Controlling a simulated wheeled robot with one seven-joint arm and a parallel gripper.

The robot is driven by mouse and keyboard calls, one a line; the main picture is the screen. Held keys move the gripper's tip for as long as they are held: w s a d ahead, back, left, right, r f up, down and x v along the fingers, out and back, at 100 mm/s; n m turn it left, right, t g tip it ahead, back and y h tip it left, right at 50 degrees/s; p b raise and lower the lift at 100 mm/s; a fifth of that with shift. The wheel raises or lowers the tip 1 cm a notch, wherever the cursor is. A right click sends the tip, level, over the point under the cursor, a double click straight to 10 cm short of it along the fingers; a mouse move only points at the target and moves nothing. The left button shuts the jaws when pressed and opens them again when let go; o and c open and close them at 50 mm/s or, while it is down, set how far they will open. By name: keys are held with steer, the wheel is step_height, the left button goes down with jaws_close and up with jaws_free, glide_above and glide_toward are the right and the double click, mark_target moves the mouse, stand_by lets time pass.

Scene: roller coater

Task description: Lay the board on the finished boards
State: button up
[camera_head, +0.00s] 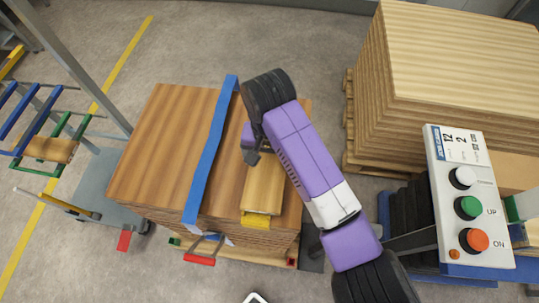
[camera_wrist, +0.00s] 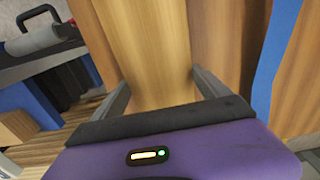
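The board (camera_head: 263,186) is a narrow, pale wooden piece with a yellow near end, over the right part of the finished boards (camera_head: 165,150). Those form a brown stack with a blue strap across the top. In the wrist view the board (camera_wrist: 150,45) runs away from my gripper (camera_wrist: 160,78), with one finger at each long edge; they appear to clasp it. In the head view my gripper (camera_head: 255,152) is at the board's far end, partly hidden by my arm. I cannot tell whether the board touches the stack.
A tall pile of pale boards (camera_head: 455,65) stands on a pallet at the right. A control panel (camera_head: 468,200) with several buttons is at the front right. A cart (camera_head: 95,190) and a coloured rack (camera_head: 45,125) are at the left. The floor behind the stack is clear.

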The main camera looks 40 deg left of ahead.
steer(key=c, duration=1.2)
steer(key=shift+r, duration=0.1)
